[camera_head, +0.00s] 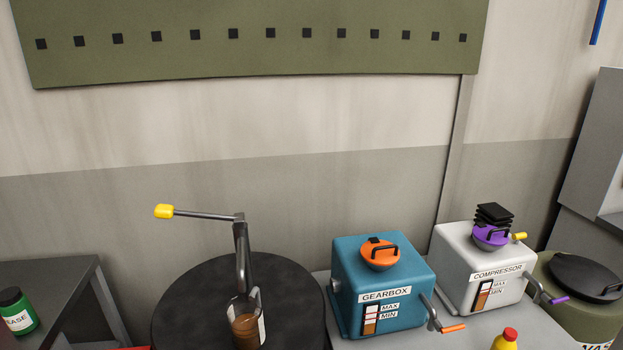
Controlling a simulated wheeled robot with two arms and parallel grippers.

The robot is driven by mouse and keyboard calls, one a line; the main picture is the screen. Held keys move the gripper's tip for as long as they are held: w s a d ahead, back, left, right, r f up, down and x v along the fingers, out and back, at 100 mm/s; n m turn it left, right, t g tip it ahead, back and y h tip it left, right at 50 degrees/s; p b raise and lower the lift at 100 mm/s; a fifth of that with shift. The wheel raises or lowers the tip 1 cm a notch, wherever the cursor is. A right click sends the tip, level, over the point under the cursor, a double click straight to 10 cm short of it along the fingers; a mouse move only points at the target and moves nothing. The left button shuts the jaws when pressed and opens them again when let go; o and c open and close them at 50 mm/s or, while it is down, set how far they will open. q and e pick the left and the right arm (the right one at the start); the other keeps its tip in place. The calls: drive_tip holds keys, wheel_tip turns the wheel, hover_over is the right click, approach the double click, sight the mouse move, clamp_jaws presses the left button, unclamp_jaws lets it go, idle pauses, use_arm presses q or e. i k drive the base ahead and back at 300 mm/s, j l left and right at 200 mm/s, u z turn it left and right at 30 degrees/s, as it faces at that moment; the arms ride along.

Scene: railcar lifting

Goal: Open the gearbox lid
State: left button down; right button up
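The gearbox (360,280) is a teal box with a "GEARBOX" label, standing on a grey table right of the picture's middle. Its round orange lid (371,262) sits on top and appears closed, with a black handle across it. A gauge marked MAX and MIN (371,318) is on its front, and a crank with an orange grip (453,328) sticks out at its lower right. Neither of my grippers shows in the head view.
A white compressor (455,265) with a purple lid (488,237) stands close right of the gearbox. A dark drum (190,305) with a yellow-handled pump (242,260) stands to the left. A yellow bottle with red cap (506,340) is in front. A green container (17,311) is far left.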

sight(376, 252)
drive_tip(key=i+l+z, duration=0.15)
drive_tip(key=i, duration=0.3)
drive_tip(key=i+l+z, duration=0.15)
drive_tip(key=i, duration=0.35)
